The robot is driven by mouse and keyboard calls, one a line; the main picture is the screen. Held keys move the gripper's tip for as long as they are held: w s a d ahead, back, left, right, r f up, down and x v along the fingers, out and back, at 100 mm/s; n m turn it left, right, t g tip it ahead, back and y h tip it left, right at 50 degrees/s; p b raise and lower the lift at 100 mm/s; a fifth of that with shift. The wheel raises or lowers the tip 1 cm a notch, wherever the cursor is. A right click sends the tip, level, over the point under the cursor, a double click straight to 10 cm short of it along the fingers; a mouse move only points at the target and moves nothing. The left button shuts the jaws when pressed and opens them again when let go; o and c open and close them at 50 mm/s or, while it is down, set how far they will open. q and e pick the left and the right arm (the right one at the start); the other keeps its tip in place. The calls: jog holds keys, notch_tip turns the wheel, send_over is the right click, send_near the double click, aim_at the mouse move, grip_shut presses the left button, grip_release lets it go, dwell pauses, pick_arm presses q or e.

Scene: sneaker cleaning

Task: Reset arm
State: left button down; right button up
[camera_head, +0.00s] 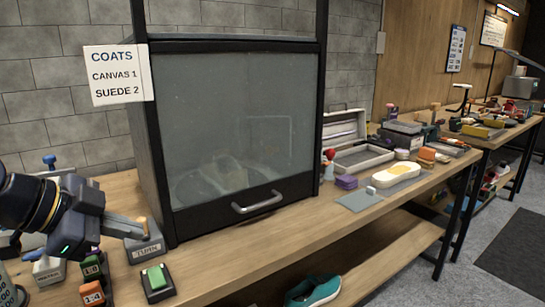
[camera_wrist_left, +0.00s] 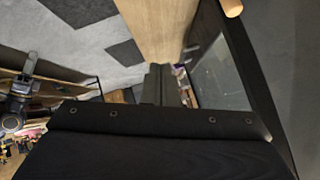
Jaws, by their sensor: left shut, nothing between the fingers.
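My left gripper (camera_head: 140,229) comes in from the left in the head view, its dark jaws shut and empty. Its tips are beside a grey block labelled TURN (camera_head: 146,248) with a wooden peg on top; I cannot tell whether they touch. In the left wrist view the shut fingers of the left gripper (camera_wrist_left: 158,84) point away over the bench edge.
A glass-fronted cabinet (camera_head: 240,120) with a closed door and handle (camera_head: 258,202) stands on the bench, right of my left gripper. A green-button box (camera_head: 156,281) is in front. A teal sneaker (camera_head: 314,290) is on the lower shelf. Tools and trays crowd the right.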

pick_arm(q)
jog(key=s+d+f+n+g+y, duration=0.1)
jog(key=s+f+n, duration=0.7)
jog(key=f, duration=0.4)
jog(key=s+d+f+n+g+y, duration=0.1)
jog(key=s+f+n+y, duration=0.1)
jog(key=s+f+n, duration=0.8)
notch_tip(320, 180, up, 20)
jog(key=w+m+p, duration=0.1)
jog(key=m+p, duration=0.1)
jog(key=p, duration=2.1)
jog(key=shift+w+r, duration=0.15)
jog(key=shift+r, duration=0.05)
jog(key=shift+d, duration=0.1)
